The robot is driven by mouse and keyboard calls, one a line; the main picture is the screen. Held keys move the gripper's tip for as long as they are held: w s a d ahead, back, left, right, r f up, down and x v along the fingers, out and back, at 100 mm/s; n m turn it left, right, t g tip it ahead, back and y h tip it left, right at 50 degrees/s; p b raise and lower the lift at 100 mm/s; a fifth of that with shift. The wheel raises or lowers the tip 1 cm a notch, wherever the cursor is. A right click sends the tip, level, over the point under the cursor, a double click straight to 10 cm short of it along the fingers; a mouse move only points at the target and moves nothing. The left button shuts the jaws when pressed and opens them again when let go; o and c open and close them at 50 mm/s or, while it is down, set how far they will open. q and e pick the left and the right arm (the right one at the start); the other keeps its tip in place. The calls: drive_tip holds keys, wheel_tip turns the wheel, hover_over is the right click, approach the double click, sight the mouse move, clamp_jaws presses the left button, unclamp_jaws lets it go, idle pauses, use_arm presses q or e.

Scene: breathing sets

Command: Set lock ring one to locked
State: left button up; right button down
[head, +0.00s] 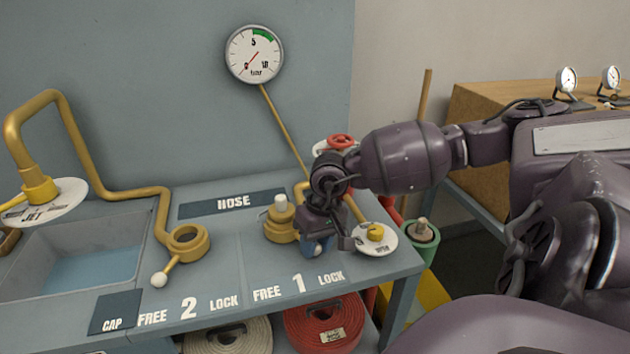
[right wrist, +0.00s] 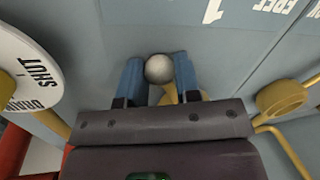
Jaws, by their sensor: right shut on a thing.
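Lock ring one is mostly hidden behind my right gripper in the head view; its pale ball knob (head: 318,250) shows low between the fingers, behind the "FREE 1 LOCK" marking (head: 299,284). In the right wrist view the ball knob (right wrist: 158,68) and a bit of its yellow lever (right wrist: 168,96) sit between the two blue fingers. My right gripper (head: 317,246) is shut on this lever, just above the bench top. The lever's exact angle between FREE and LOCK cannot be told. My left gripper is not in view.
Lock ring two (head: 187,240) has its lever toward FREE. A brass fitting with a white top (head: 280,218) stands left of my gripper, and a white disc (head: 376,239) close on its right. A gauge (head: 254,54) hangs above; a sink (head: 75,268) lies left.

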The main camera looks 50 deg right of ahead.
drive_tip(key=c, duration=0.8)
unclamp_jaws()
drive_tip(key=shift+r, duration=0.1)
drive_tip(key=r, duration=0.3)
drive_tip(key=d+r+p, duration=0.1)
drive_tip(key=r, duration=0.3)
drive_tip(key=d+r, duration=0.1)
drive_tip(key=r, duration=0.2)
drive_tip(key=shift+s+r+p, duration=0.25)
drive_tip(key=shift+p, duration=0.1)
